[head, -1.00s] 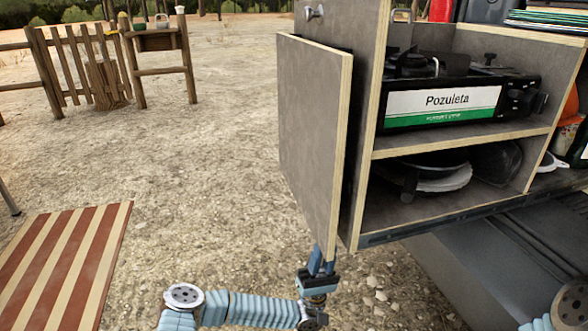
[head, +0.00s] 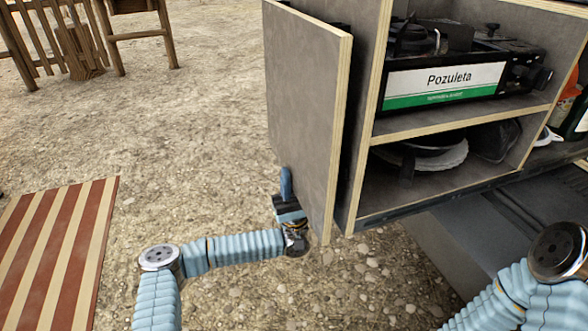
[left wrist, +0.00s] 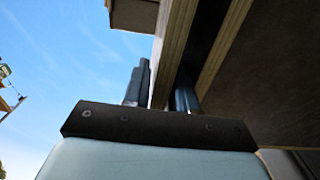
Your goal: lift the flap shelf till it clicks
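The flap shelf (head: 298,110), a grey panel with pale plywood edges, hangs down upright along the left side of the cabinet. It also shows in the left wrist view (left wrist: 174,50) from below. My left gripper (head: 287,186) is at its lower edge. One finger lies against its outer face in the head view; the other is hidden behind the panel. In the left wrist view the fingers (left wrist: 163,92) stand on either side of the board, with little gap, and appear shut on it. My right gripper is out of view.
The cabinet (head: 455,127) holds a stove with a "Pozuleta" label (head: 444,84) above and pans (head: 425,158) below. A striped mat or tabletop (head: 55,255) is at lower left. A wooden fence and chair stand far left. Gravel ground left of the flap is clear.

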